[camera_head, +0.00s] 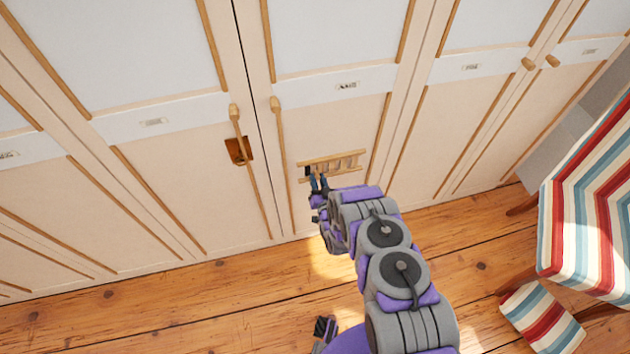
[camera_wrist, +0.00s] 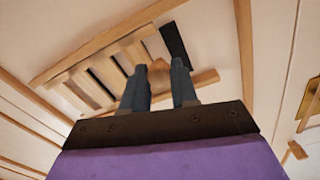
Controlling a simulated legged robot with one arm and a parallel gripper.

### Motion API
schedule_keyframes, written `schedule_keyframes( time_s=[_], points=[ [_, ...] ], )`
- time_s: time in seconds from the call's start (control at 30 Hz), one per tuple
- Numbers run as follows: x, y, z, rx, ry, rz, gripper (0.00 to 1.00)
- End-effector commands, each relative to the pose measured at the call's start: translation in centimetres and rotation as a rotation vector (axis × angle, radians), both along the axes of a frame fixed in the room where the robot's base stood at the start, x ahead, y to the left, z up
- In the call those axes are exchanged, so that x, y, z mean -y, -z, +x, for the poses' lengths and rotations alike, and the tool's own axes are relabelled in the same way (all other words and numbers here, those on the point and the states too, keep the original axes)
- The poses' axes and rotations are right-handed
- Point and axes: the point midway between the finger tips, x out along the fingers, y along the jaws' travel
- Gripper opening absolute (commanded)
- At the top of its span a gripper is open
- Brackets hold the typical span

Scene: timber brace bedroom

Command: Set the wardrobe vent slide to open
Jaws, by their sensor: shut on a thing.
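The wardrobe vent (camera_head: 345,156) is a small wooden frame with slats, low on a pale wardrobe door; it also shows in the wrist view (camera_wrist: 120,46). Narrow dark slots show between some slats, and a wider dark gap (camera_wrist: 175,46) lies at one end, on the left in the head view. My gripper (camera_head: 317,178) is at the vent's lower left part. In the wrist view its two dark fingers (camera_wrist: 160,82) are close around a small wooden knob (camera_wrist: 158,71) of the vent slide. The fingers partly hide the knob and the lower rail.
Long wooden handles (camera_head: 282,160) run down the doors left of the vent, with a brown plate (camera_head: 238,151) on the neighbouring door. A striped chair (camera_head: 590,210) and striped stool (camera_head: 540,318) stand at right. Wooden floor (camera_head: 200,310) is clear at left.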

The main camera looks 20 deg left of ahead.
Motion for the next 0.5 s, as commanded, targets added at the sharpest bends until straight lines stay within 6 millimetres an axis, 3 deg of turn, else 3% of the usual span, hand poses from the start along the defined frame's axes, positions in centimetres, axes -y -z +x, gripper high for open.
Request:
schedule_keyframes(
  time_s=[0.03, 0.07, 0.1, 0.3, 0.5],
  points=[
    [-0.01, -0.04, 0.02, 0.001, 0.000, 0.000, 0.00],
    [-0.02, -0.03, 0.01, 0.001, 0.000, 0.000, 0.31],
    [-0.02, -0.02, 0.01, 0.001, 0.000, 0.000, 0.35],
    [-0.05, 0.00, 0.00, 0.000, 0.000, 0.000, 0.54],
    [-0.06, 0.01, 0.00, 0.000, 0.000, 0.000, 0.54]
  ],
)
